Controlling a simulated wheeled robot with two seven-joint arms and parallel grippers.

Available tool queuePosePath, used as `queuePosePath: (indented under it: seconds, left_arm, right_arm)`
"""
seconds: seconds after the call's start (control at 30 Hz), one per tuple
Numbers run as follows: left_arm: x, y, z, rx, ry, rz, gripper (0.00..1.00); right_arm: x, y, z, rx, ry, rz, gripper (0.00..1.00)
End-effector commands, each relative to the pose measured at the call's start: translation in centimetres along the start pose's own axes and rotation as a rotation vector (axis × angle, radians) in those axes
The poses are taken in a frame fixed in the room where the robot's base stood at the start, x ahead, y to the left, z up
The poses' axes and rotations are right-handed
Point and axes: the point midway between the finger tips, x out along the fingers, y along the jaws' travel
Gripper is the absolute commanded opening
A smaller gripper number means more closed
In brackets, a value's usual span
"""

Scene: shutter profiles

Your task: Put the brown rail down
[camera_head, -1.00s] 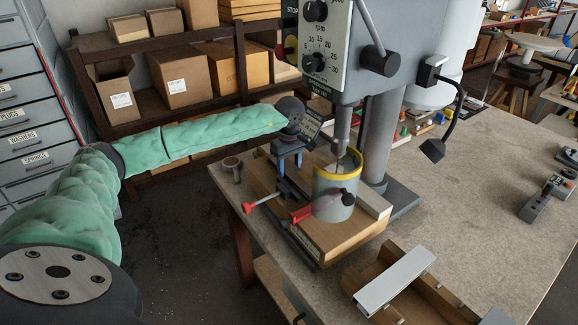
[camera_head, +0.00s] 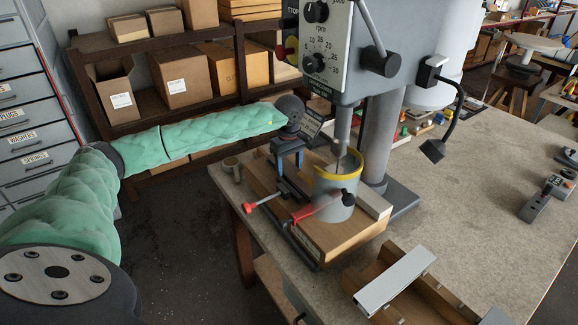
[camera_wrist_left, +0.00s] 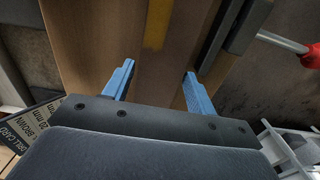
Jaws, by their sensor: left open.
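My left gripper (camera_head: 287,152), with blue fingers, is over the left end of the wooden drilling fixture (camera_head: 345,246) under the drill press. In the left wrist view the fingers (camera_wrist_left: 156,88) are open and apart. In the head view I cannot make out the rail; the gripper and the drill guard (camera_head: 334,195) cover that area. My right gripper is not in view.
The drill press (camera_head: 350,50) stands above the fixture. A red clamp handle (camera_head: 315,208) lies beside the guard. A wooden tray (camera_head: 440,293) with a pale grey profile (camera_head: 396,281) is at the front. A small cup (camera_head: 232,168) stands near the left edge.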

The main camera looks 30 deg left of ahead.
Motion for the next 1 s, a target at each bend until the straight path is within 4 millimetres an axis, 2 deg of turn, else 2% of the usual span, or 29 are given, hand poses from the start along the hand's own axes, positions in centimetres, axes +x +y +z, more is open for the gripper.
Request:
queuePosePath:
  seconds: [0.03, 0.2, 0.4, 0.63, 1.0]
  left_arm:
    - [-1.1, 0.1, -0.1, 0.0, 0.001, 0.004, 0.57]
    - [-3.9, 0.1, 0.0, 0.001, 0.001, 0.004, 0.57]
    - [-6.3, 0.1, 0.0, 0.001, 0.001, 0.003, 0.57]
    - [-7.0, 0.0, 0.0, 0.0, 0.0, 0.001, 0.57]
    - [-7.0, 0.0, 0.0, 0.0, 0.0, 0.001, 0.57]
  right_arm:
    - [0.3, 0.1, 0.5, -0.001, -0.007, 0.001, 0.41]
    - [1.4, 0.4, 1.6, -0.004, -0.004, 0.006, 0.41]
    - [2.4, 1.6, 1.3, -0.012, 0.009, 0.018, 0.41]
    - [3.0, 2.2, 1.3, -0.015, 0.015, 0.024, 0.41]
    - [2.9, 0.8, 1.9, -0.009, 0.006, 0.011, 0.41]
